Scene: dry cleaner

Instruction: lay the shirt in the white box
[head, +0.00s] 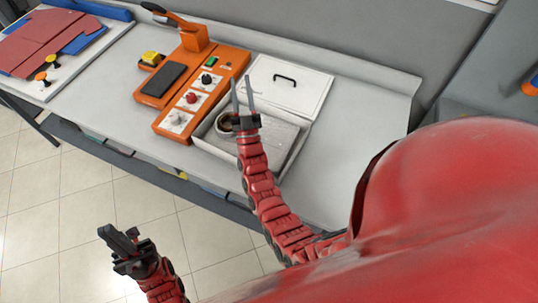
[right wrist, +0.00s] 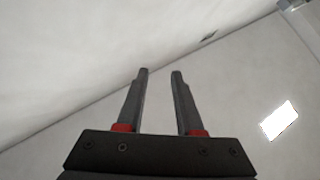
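The white box (head: 218,150) stands on the counter, with its white lid (head: 300,92) laid back behind it. A grey sheet-like thing (head: 272,135) and a round brown-rimmed thing (head: 226,122) show in it. A flat red piece with blue parts (head: 38,40) lies on a white board at the far left; I cannot tell whether it is the shirt. My right gripper (head: 243,92) is over the box area, pointing up; its fingers are apart and empty in the right wrist view (right wrist: 158,95). My left gripper (head: 118,234) is in front of the counter, over the floor, with no cloth visible in it.
An orange machine (head: 175,105) with knobs and a black pad stands left of the box. The counter is bare right of the box (head: 360,130).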

